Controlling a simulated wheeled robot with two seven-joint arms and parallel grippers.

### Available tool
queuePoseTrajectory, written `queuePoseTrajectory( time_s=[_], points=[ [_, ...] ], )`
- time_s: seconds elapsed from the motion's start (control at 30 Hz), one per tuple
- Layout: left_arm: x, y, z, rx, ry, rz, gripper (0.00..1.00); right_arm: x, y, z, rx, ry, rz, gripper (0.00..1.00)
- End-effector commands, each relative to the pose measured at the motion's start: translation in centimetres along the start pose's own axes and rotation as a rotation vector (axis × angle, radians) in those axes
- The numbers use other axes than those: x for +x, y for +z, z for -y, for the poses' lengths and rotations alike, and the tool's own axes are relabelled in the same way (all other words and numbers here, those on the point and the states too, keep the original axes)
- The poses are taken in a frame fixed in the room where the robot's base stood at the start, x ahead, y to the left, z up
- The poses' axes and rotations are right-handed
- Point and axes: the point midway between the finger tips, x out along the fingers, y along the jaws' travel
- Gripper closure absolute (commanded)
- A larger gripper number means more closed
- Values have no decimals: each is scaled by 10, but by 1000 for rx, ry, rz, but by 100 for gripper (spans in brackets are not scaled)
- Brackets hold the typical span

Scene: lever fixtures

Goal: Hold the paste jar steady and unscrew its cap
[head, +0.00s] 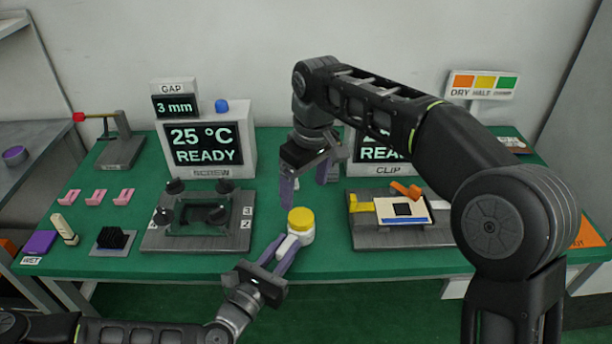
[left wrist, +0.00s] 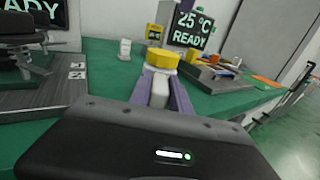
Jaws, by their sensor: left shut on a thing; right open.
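The paste jar (head: 300,237) is white with a yellow cap (head: 301,219) and stands upright near the front edge of the green table, between two grey fixtures. The cap is seated on top; it also shows in the left wrist view (left wrist: 162,58). My left gripper (head: 285,247) comes from the front, its purple fingers shut on the jar's pale near-side part, which shows between the fingers in the left wrist view (left wrist: 160,90). My right gripper (head: 305,186) is open and empty above the cap, fingers pointing down, apart from it.
A grey fixture with black knobs (head: 153,238) stands left of the jar. Another fixture (head: 365,235), with a yellow clip and a board, is at right. Display boxes (head: 248,137) stand behind. Pink clips (head: 97,196) and small parts lie far left.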

Motion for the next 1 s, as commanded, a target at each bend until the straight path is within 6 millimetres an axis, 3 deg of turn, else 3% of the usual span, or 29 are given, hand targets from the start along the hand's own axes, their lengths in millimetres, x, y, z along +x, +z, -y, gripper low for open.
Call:
queuePoseTrajectory(
  time_s=[0.3,0.5,0.87,1.0],
  points=[
    [0,0,0,-1,0,-1,100,60,1,0,0,-1,2,18],
    [0,0,0,0,0,-1,100,82,0,0,0,-1,1,18],
    [0,0,0,0,0,-1,100,88,0,0,0,0,-1,18],
    [0,0,0,0,0,-1,100,88,0,0,0,0,-1,28]
  ],
)
